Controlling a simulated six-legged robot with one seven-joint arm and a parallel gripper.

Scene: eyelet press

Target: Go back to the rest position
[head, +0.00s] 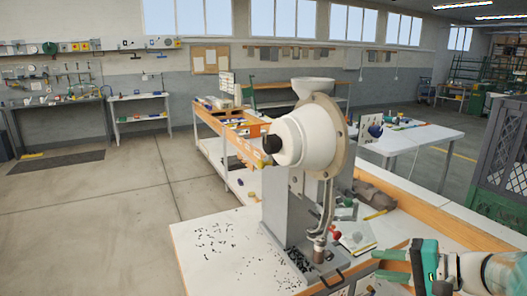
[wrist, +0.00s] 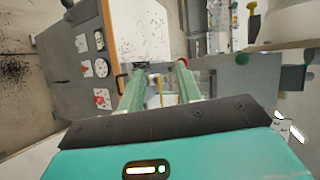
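My gripper (head: 378,266) is at the lower right in the head view, teal with pale green fingers pointing left. The fingers stand apart with nothing held between them. In the wrist view the two fingers (wrist: 160,76) also show a gap, with the bench area behind it. The eyelet press (head: 300,150) stands upright on the white bench (head: 190,255), to the left of my gripper. It has a white rounded head, a funnel on top and a grey column. My gripper is apart from the press, over the bench's right side.
Small dark bits (head: 215,240) are scattered on the bench. A red knob (head: 336,233) and a small white box (head: 357,238) are beside the press. A grey crate (head: 503,150) stands at the right. Open floor (head: 110,200) lies at the left.

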